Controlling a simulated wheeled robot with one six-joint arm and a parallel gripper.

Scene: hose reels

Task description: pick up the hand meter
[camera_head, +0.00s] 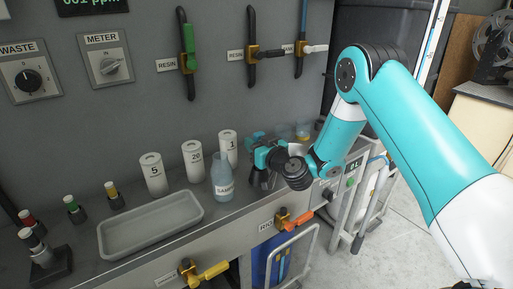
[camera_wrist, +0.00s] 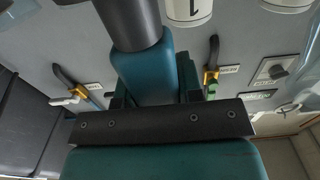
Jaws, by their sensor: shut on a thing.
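My gripper (camera_head: 262,158) is at the right part of the counter, just right of the blue sample bottle (camera_head: 222,178). Its teal jaws are shut on a dark grey thing, which I take to be the hand meter (camera_wrist: 130,22). In the wrist view it sticks out past the teal finger at the top. The rest of it is hidden by the jaws and the black bar. In the head view only dark parts show under the jaws, and I cannot tell whether they touch the counter.
White cylinders marked 5 (camera_head: 153,174), 20 (camera_head: 194,161) and 1 (camera_head: 228,147) stand along the back wall. A grey tray (camera_head: 150,224) lies at the front left. A small beaker (camera_head: 303,132) is behind the wrist. Valve handles (camera_head: 298,221) jut from the counter front.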

